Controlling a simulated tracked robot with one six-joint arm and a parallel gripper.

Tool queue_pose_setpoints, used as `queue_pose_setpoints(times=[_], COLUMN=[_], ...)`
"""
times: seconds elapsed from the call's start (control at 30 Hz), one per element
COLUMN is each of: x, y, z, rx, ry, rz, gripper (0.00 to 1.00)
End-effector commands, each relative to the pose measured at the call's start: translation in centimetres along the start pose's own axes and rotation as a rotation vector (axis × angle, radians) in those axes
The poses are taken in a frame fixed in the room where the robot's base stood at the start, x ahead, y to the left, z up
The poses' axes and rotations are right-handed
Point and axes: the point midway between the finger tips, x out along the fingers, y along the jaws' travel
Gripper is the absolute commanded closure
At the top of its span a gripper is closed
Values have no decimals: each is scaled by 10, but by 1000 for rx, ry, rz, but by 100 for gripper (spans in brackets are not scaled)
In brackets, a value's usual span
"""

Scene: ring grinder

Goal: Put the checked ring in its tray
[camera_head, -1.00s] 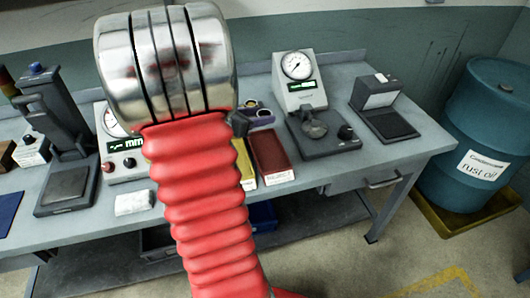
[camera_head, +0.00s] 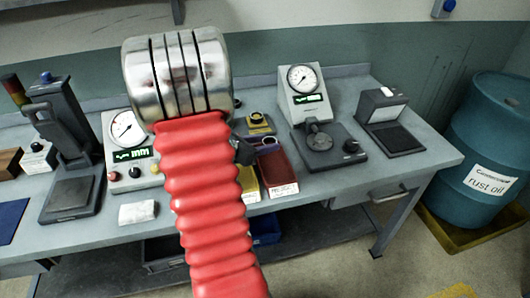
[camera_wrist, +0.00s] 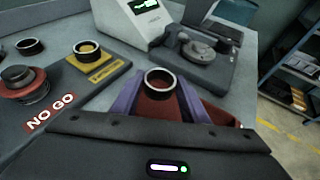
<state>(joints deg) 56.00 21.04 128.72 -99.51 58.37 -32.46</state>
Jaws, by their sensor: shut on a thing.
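The ring (camera_wrist: 159,82), a small dark-edged metal band, is pinched between the two purple fingers of my gripper (camera_wrist: 158,100) in the wrist view. In the head view the ring (camera_head: 268,141) and gripper (camera_head: 262,149) are above the back part of a red tray (camera_head: 277,172). The red tray (camera_wrist: 219,112) also shows below and between the fingers in the wrist view. A yellow tray (camera_head: 249,185) stands just left of it, partly hidden by my arm. The tray labels are too small to read.
A dial gauge stand (camera_head: 313,135) is behind and right of the trays. Another dial gauge (camera_head: 128,145) stands left of my arm. A yellow gauge block with a ring (camera_wrist: 90,60) and a red NO GO gauge (camera_wrist: 27,83) sit left in the wrist view. A white cloth (camera_head: 138,212) lies in front.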

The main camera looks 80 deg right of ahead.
Motion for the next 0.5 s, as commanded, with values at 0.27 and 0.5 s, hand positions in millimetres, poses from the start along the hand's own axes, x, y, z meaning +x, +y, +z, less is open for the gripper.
queue_pose_setpoints(times=[0.27,0.5], x=[12,14], y=[0,0], z=[-29,-35], rx=[-4,-1], ry=[2,0], rz=[0,2], gripper=[89,89])
